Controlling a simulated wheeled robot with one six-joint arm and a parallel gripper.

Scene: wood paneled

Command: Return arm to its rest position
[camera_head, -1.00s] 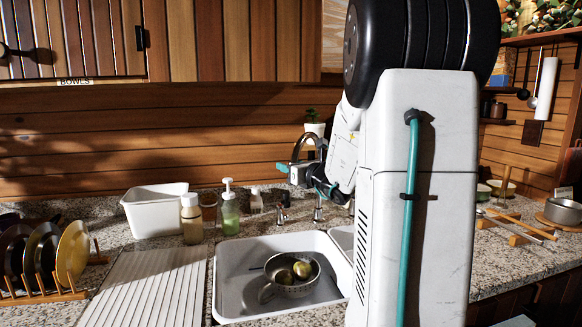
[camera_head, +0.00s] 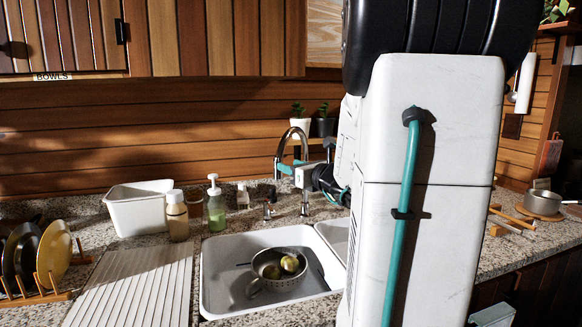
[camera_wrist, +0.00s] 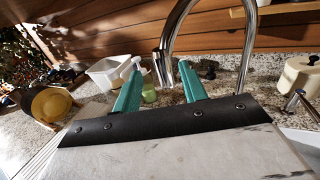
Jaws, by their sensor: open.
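My gripper (camera_head: 284,168) shows in the head view above the back of the sink, in front of the curved metal faucet (camera_head: 305,150). The faucet also shows close behind the fingers in the wrist view (camera_wrist: 247,50). My white arm fills the right middle of the head view and hides part of the counter and sink.
A white sink (camera_head: 222,285) holds a metal colander (camera_head: 270,268) with round yellow-green items. A white bin (camera_head: 140,208), a capped bottle (camera_head: 177,218) and a green soap pump (camera_head: 216,208) stand left of the faucet. A plate rack (camera_head: 45,296) is at far left. A pot (camera_head: 541,203) is at right.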

